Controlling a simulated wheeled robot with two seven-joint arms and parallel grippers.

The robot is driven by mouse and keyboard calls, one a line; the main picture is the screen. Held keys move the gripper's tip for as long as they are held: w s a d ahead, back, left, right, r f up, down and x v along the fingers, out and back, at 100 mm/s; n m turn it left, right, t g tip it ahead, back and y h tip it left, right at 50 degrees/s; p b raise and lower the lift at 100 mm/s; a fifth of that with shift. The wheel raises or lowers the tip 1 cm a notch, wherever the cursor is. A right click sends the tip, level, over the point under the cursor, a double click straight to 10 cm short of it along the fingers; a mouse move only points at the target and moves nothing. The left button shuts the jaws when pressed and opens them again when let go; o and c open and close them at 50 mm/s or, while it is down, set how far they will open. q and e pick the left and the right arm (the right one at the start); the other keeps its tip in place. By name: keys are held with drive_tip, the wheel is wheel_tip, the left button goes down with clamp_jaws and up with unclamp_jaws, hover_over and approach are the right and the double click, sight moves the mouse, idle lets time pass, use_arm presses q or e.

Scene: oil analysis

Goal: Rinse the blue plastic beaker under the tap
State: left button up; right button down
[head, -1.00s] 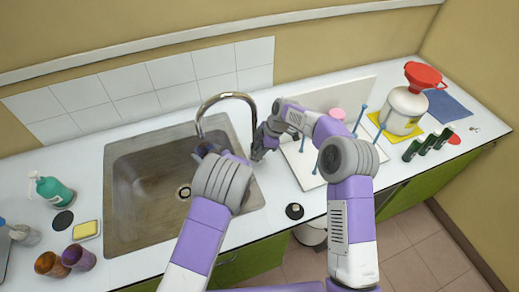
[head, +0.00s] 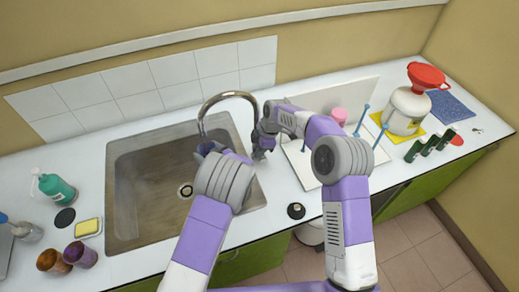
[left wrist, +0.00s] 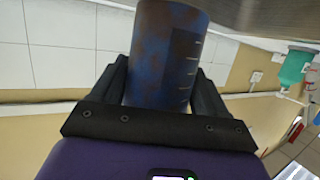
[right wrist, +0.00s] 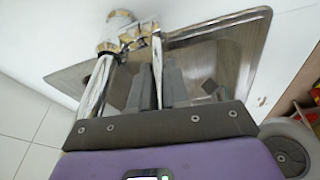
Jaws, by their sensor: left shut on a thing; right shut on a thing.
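The blue plastic beaker (left wrist: 165,55) is in my left gripper, with brownish stains and pale graduation marks on its wall. In the head view the beaker (head: 204,149) is mostly hidden by my left wrist, over the sink and just below the tap's spout. My left gripper (left wrist: 165,90) is shut around it. The chrome tap (head: 229,96) arches over the sink (head: 150,190). My right gripper (right wrist: 160,90) is shut on the tap's thin chrome lever (right wrist: 157,62), beside the tap's base. I cannot make out any running water.
A green bottle (head: 56,188), a yellow sponge (head: 87,228) and two brownish-purple cups (head: 80,254) stand left of the sink. Right of it are a white rack with blue pegs (head: 360,120), a pink beaker (head: 339,115) and a white jug with a red funnel (head: 408,108).

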drive_tip(key=c, duration=1.2)
unclamp_jaws()
drive_tip(key=shift+o, duration=0.2)
drive_tip(key=v, duration=1.2)
